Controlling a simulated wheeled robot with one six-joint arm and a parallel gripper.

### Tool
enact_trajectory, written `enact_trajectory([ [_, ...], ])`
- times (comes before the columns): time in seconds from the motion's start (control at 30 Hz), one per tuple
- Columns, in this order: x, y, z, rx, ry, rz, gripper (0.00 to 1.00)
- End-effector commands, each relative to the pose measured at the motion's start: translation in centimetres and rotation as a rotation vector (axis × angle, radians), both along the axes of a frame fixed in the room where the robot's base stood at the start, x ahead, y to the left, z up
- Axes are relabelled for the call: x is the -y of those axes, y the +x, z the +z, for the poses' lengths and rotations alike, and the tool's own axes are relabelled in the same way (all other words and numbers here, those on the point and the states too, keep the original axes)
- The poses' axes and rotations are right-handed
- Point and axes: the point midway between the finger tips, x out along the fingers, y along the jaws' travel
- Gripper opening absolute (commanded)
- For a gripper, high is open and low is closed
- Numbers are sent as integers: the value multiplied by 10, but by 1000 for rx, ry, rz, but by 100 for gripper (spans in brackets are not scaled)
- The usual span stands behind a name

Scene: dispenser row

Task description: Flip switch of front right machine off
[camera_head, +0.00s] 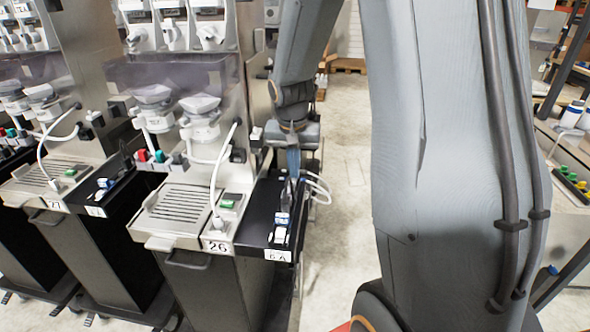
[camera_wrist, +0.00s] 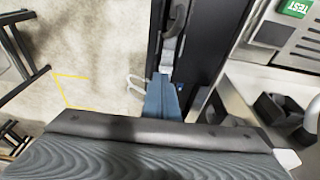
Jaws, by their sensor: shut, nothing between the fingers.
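The front right machine (camera_head: 185,212), labelled 26, stands in the middle of the head view with a black side panel (camera_head: 262,205) on its right. A small blue-and-white part (camera_head: 282,219) and a white part (camera_head: 279,237) sit on the panel's near end, but I cannot tell which is the switch or its position. My gripper (camera_head: 292,178) points down over the far end of this panel, its blue fingers shut and empty. In the wrist view, the shut fingers (camera_wrist: 163,97) are beside or over the black panel (camera_wrist: 205,55); contact is unclear.
A white cable (camera_head: 319,188) loops just right of the panel, close to my fingers. Machine 27 (camera_head: 42,185) stands to the left. Pale floor (camera_head: 345,200) is open right of machine 26.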

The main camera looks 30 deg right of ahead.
Motion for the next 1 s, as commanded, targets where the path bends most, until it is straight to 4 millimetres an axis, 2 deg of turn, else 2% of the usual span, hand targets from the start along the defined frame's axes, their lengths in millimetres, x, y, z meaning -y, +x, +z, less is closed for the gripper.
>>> enact_trajectory([
  [0.03,-1,-1,10,1,-1,0,0],
  [0.23,-5,-5,36,5,-1,0,0],
  [0.6,-21,-29,84,4,-1,0,0],
  [0.8,-28,-39,104,3,0,1,0],
  [1.0,-31,-44,112,1,0,1,0],
])
